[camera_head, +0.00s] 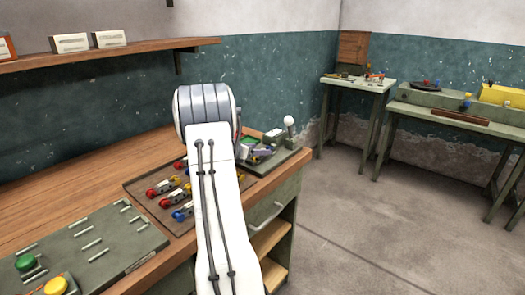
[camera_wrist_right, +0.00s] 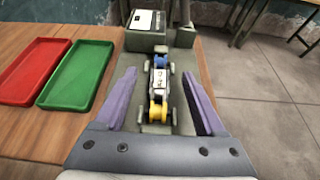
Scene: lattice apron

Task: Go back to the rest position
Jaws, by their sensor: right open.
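My right gripper (camera_head: 258,152) is over the right end of the wooden bench in the head view, with my white arm reaching to it. In the right wrist view its two purple fingers (camera_wrist_right: 160,76) are spread wide. Between them, apart from both, a small grey part with blue and yellow round pieces (camera_wrist_right: 159,90) lies on a grey-green fixture (camera_wrist_right: 184,122). Nothing is held in the fingers. I cannot tell whether they are above the part or level with it. My left gripper is not in view.
A brown board (camera_head: 140,190) with several red, yellow and blue parts lies beside my arm. A white-knobbed lever (camera_head: 289,121) stands near the gripper. Red (camera_wrist_right: 30,72) and green (camera_wrist_right: 76,76) trays are left of the fixture. A shelf (camera_head: 110,55) hangs above the bench.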

